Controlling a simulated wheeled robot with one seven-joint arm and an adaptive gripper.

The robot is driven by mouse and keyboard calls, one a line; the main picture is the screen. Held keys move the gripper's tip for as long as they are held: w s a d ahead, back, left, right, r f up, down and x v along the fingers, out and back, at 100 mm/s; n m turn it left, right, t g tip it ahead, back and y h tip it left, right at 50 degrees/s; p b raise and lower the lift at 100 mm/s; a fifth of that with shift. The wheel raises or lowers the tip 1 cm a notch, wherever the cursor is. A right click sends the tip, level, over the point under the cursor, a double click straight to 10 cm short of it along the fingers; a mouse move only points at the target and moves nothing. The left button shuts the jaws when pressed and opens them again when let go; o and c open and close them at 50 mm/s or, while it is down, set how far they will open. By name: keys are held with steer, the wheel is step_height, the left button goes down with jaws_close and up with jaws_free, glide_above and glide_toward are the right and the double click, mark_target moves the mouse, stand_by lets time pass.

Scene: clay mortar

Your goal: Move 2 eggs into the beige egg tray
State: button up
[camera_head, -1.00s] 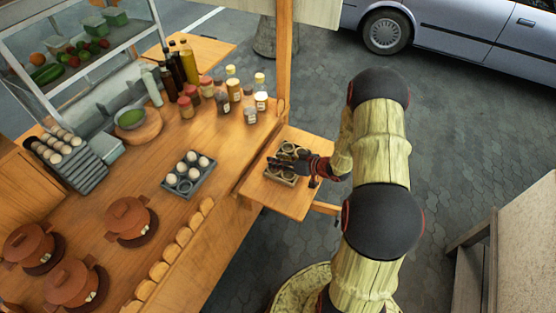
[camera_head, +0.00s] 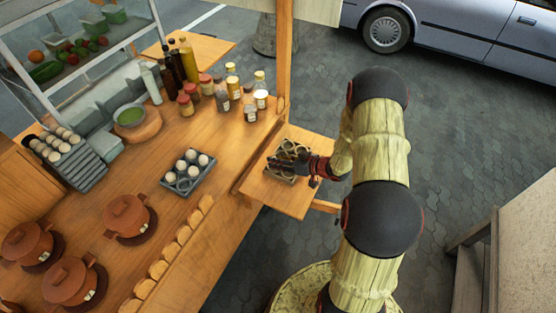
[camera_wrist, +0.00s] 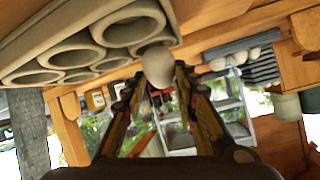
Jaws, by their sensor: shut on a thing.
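The beige egg tray (camera_head: 277,174) sits on the small wooden side shelf. It fills the upper left of the wrist view (camera_wrist: 58,46), where several of its cups look empty. My gripper (camera_head: 287,161) is over the tray in the head view and hides part of it. In the wrist view my gripper (camera_wrist: 161,84) is shut on a pale egg (camera_wrist: 158,66) at its fingertips. The egg is right beside the tray's cups; I cannot tell whether it touches one. A grey egg tray (camera_head: 184,190) on the counter holds several white eggs (camera_head: 193,171).
Bottles and jars (camera_head: 221,97) stand at the counter's back right. Lidded clay pots (camera_head: 126,216) stand at the left front, and a rack of eggs (camera_head: 84,165) stands farther back. A wooden post (camera_head: 284,60) rises near the side shelf.

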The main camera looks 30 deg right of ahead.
steer(key=shift+f+b, duration=0.5)
steer(key=shift+f, duration=0.4)
stand_by(0.4)
steer(key=o, duration=0.9)
steer(key=v, duration=1.2)
steer(key=shift+w+r, duration=0.1)
